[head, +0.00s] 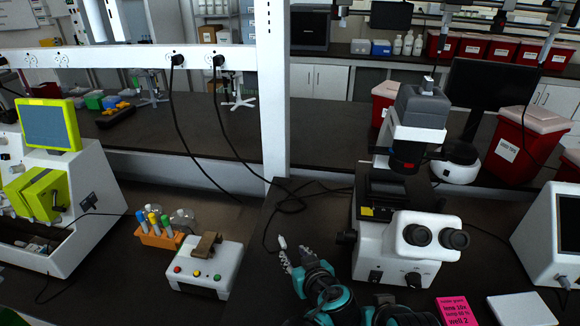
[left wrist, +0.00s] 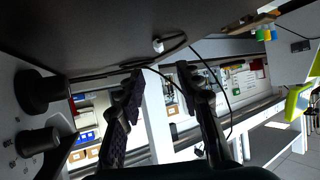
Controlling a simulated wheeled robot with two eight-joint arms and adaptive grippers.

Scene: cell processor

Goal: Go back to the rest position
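My left gripper (head: 293,258) is above the dark bench, left of the microscope (head: 395,245). In the left wrist view my left gripper (left wrist: 162,80) has its two fingers apart with nothing between them. A white cable end (head: 282,242) lies on the bench just beyond the fingertips; it also shows in the left wrist view (left wrist: 158,45). I cannot make out my right gripper in either view.
A white button box (head: 207,268) and an orange rack of tubes (head: 158,235) stand left of the gripper. Loose black cables (head: 290,195) lie behind it. A pink note (head: 456,311) and a white block (head: 522,310) are at the front right. A red bin (head: 520,150) stands behind.

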